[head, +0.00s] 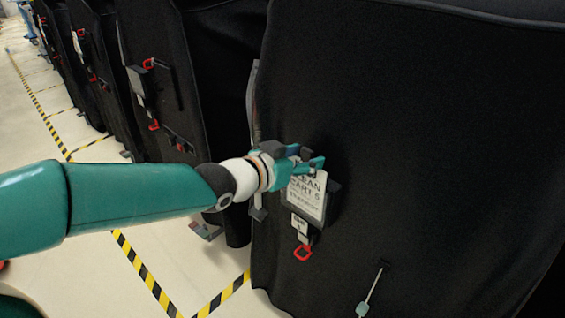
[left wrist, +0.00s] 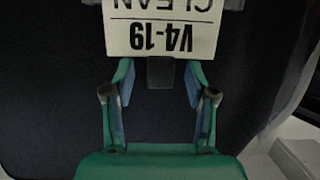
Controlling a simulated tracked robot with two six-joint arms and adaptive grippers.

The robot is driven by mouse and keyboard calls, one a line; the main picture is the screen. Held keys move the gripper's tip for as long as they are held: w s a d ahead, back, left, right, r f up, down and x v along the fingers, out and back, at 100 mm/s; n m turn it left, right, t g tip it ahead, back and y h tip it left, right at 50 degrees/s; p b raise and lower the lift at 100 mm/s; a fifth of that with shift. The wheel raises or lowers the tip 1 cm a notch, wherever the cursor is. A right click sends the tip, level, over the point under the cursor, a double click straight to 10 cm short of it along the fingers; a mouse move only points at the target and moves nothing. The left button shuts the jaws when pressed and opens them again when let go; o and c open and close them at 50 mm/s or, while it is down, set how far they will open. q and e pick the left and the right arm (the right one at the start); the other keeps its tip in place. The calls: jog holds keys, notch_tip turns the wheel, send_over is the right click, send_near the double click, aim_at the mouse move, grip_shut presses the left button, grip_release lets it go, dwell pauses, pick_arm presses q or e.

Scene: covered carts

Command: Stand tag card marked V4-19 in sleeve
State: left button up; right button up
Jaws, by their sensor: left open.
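The white tag card (head: 309,196) stands in a dark sleeve (head: 332,203) on the black cart cover in the head view. Its lower lines read "CLEAN CART 5", and my gripper hides its top. In the left wrist view the card (left wrist: 165,32) is upside down and shows V4-19 and CLEAN. My left gripper (head: 310,161) is at the card's top edge. In the left wrist view its fingers (left wrist: 158,76) are spread apart near the corners of that edge. I cannot tell whether they touch the card. My right gripper is not in view.
A small white label (head: 299,224) and a red clip (head: 303,254) hang below the sleeve. A thin rod with a teal end (head: 363,309) shows at the lower right. More covered carts (head: 213,75) line the left, beside floor with yellow-black tape (head: 143,272).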

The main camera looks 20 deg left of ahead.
pick_arm(q)
jog(key=v, duration=1.1)
jog(key=shift+r, duration=0.1)
jog(key=d+f+n+g+p, duration=0.2)
jog(key=d+f+g, duration=0.15)
jog(key=f, duration=0.85)
jog(key=d+f+n+g+p, duration=0.15)
jog(key=f+g, duration=0.25)
jog(key=f, duration=0.8)
jog(key=s+d+f+n+g+p, duration=0.1)
jog(key=s+f+g, duration=0.1)
jog(key=s+f, duration=0.5)
jog(key=s+d+f+n+g+y+p, duration=0.1)
jog(key=s+d+f+g, duration=0.1)
jog(key=s+f, duration=0.6)
jog(key=shift+s+d+f+g+p, duration=0.3)
jog(key=shift+f+g, duration=0.55)
jog(key=shift+f, duration=1.1)
